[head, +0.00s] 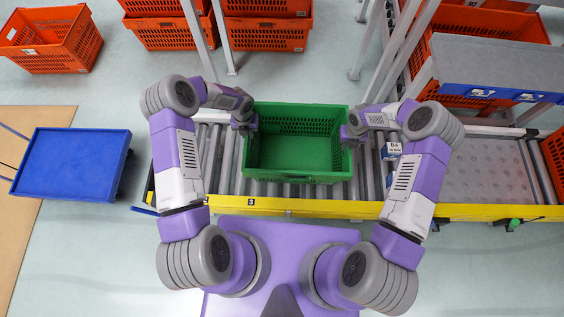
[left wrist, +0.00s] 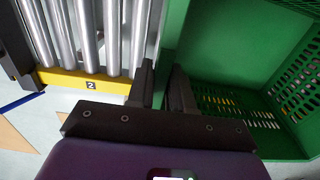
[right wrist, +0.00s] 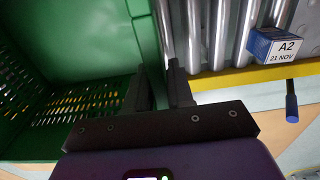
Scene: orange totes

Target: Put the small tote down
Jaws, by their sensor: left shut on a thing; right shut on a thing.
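The small green tote (head: 297,150) is upright and empty over the roller conveyor (head: 222,160), in the middle of the head view. My left gripper (head: 246,122) is shut on its left wall; in the left wrist view the fingers (left wrist: 163,92) straddle the green wall (left wrist: 178,40). My right gripper (head: 350,132) is shut on its right wall; in the right wrist view the fingers (right wrist: 162,88) straddle the wall (right wrist: 145,35). I cannot tell whether the tote's bottom touches the rollers.
A yellow rail (head: 310,208) edges the conveyor in front. A small labelled box (head: 391,150) stands on the rollers right of the tote. A blue platform (head: 70,163) is at the left. Orange totes (head: 262,33) and metal posts stand behind.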

